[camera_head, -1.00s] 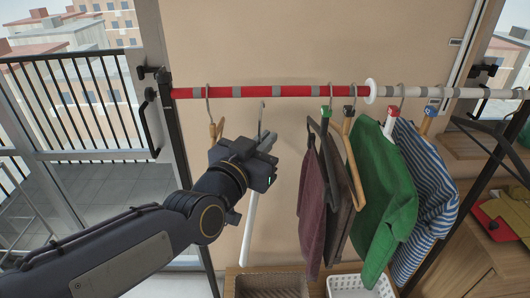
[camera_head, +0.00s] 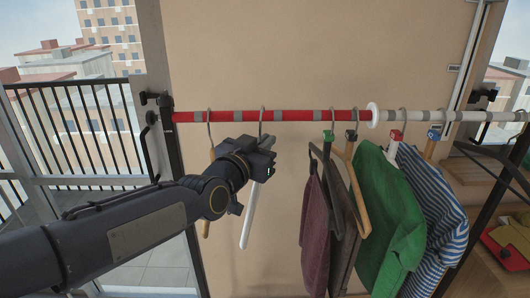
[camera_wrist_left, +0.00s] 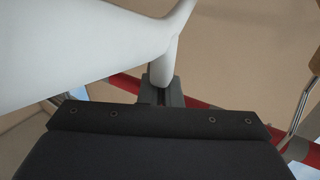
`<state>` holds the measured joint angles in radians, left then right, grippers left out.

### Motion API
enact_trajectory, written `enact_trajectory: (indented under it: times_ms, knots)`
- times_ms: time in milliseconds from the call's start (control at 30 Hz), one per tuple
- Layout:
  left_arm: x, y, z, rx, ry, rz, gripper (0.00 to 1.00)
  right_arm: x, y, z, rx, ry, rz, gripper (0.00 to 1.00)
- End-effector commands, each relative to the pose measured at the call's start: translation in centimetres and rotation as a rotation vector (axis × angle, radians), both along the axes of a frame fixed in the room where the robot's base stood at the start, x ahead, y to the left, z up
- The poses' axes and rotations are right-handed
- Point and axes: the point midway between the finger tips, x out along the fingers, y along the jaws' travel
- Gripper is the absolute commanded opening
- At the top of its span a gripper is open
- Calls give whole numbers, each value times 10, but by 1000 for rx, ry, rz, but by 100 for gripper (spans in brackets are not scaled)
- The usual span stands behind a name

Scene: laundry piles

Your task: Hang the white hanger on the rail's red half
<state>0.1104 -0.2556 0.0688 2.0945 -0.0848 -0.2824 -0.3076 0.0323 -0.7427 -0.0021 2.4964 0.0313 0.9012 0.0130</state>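The white hanger (camera_head: 250,212) hangs down from my left gripper (camera_head: 268,145), which is shut on it near the neck. In the left wrist view the white hanger (camera_wrist_left: 90,45) fills the top left, and the gripper's fingers (camera_wrist_left: 162,92) close on its neck. Its metal hook (camera_head: 262,122) is at the height of the rail's red half (camera_head: 292,116); whether it rests over the rail or is only in front of it I cannot tell. The red half also shows in the left wrist view (camera_wrist_left: 128,84). My right gripper is not in view.
A wooden hanger (camera_head: 207,196) hangs on the red half left of my gripper, partly hidden by my arm. Dark clothes (camera_head: 312,225), a green garment (camera_head: 386,215) and a striped shirt (camera_head: 434,210) hang to the right. A white disc (camera_head: 373,116) divides the rail.

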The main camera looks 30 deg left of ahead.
Motion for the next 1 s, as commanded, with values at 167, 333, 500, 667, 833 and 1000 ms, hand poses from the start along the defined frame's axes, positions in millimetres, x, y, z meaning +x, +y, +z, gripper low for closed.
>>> enact_trajectory:
  times_ms: [167, 333, 500, 667, 833, 1000]
  knots:
    - [15, 8, -2, 2, 1, -1, 0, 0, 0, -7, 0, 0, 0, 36]
    - [28, 16, -2, 3, 1, -1, 0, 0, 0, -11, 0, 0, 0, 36]
    - [41, 24, 0, 2, 0, -1, 0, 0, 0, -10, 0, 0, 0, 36]
    - [45, 27, -11, 2, 0, 1, 0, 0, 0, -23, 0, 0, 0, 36]
    - [44, 27, -17, 2, 0, 0, 0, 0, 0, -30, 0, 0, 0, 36]
    - [44, 27, -19, 2, 1, 0, 0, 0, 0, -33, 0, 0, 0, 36]
